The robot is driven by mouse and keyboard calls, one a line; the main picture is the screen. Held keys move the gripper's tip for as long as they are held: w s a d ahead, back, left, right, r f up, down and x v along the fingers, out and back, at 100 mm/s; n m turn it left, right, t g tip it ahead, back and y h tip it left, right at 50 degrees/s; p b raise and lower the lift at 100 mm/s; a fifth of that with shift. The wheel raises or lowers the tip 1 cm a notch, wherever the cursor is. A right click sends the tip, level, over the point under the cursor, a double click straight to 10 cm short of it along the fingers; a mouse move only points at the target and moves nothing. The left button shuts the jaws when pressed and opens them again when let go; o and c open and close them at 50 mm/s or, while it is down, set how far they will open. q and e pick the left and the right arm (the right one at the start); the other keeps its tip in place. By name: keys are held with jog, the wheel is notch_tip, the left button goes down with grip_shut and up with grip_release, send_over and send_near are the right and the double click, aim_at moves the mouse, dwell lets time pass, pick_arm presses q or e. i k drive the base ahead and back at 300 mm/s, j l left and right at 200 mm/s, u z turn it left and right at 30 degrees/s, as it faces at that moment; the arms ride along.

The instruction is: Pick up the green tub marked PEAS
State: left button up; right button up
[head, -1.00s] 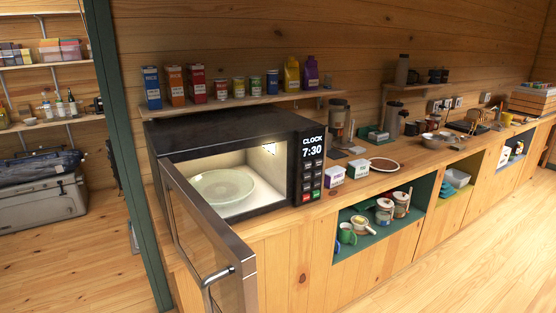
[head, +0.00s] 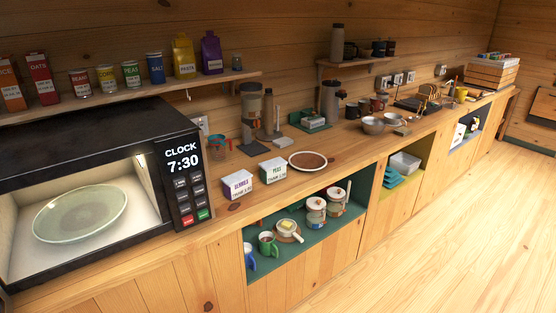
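The tub marked PEAS (head: 273,172), white on the front with a green edge, stands upright on the wooden counter just right of the microwave. A similar tub marked BERRIES (head: 237,186), white and purple, stands close to its left. A green-labelled can (head: 131,74) on the wall shelf also reads PEAS. Neither of my grippers is in view, and nothing hides the front of the tub.
The open, lit microwave (head: 188,160) with a glass plate (head: 82,214) stands left of the tubs. A round brown-topped disc (head: 307,160) lies just right of them. Behind are a coffee grinder (head: 251,115) and a green-based box (head: 313,122). Open floor (head: 440,240) lies at right.

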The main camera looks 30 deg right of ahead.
aim_at(272, 170)
jog(key=i+l+u, duration=0.1)
jog(key=l, duration=0.55)
jog(key=i+l+u, duration=0.15)
jog(key=l, duration=0.5)
jog(key=i+l+u, duration=0.1)
jog(key=l, duration=0.55)
jog(key=l+u, duration=0.1)
jog(key=l, duration=0.55)
jog(key=i, duration=0.05)
